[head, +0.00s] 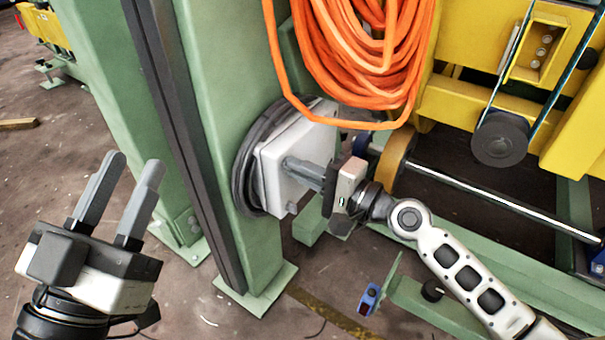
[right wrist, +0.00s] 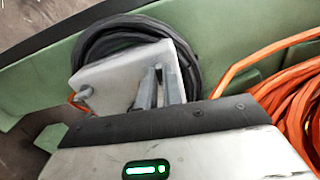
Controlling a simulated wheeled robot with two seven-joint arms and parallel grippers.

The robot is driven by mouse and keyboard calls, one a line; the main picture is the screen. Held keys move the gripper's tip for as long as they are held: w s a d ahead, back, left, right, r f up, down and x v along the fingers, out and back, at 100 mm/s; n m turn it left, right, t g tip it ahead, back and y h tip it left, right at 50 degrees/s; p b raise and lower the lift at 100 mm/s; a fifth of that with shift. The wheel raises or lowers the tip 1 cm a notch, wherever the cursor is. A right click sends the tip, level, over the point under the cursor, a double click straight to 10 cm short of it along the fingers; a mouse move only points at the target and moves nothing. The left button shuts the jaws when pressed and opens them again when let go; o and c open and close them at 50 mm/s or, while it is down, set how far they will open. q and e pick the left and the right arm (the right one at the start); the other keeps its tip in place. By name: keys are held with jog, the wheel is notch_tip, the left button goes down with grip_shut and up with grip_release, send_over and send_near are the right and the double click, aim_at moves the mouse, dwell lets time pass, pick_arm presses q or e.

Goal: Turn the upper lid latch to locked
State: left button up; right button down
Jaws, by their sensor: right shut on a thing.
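A pale grey box with a flat lid (head: 277,185) is mounted on the green post, in front of a coil of black cable. My right gripper (head: 291,163) reaches the upper part of the lid from the right. Its fingers are shut on the upper lid latch, which they hide, so I cannot tell its angle. In the right wrist view the fingers (right wrist: 160,78) meet at the lid (right wrist: 120,75). A lower latch (head: 292,208) shows as a small knob at the lid's bottom edge. My left gripper (head: 133,162) is open and empty, left of the post.
A thick bundle of orange cable (head: 365,55) hangs just above and right of the box. The green post (head: 218,90) stands behind it. Yellow machinery (head: 470,100) and a steel rod (head: 500,195) are at the right. Floor around my left gripper is clear.

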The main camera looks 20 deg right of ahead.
pick_arm(q)
jog(key=shift+s+r+m+h, duration=0.1)
jog(key=shift+r+m+h, duration=0.25)
jog(key=shift+m, duration=0.15)
pick_arm(e)
jog(key=shift+n, duration=0.4)
pick_arm(q)
jog(key=shift+r, duration=0.1)
pick_arm(e)
jog(key=c, duration=1.5)
grip_release()
jog(key=shift+c, duration=0.2)
jog(key=shift+s, duration=0.1)
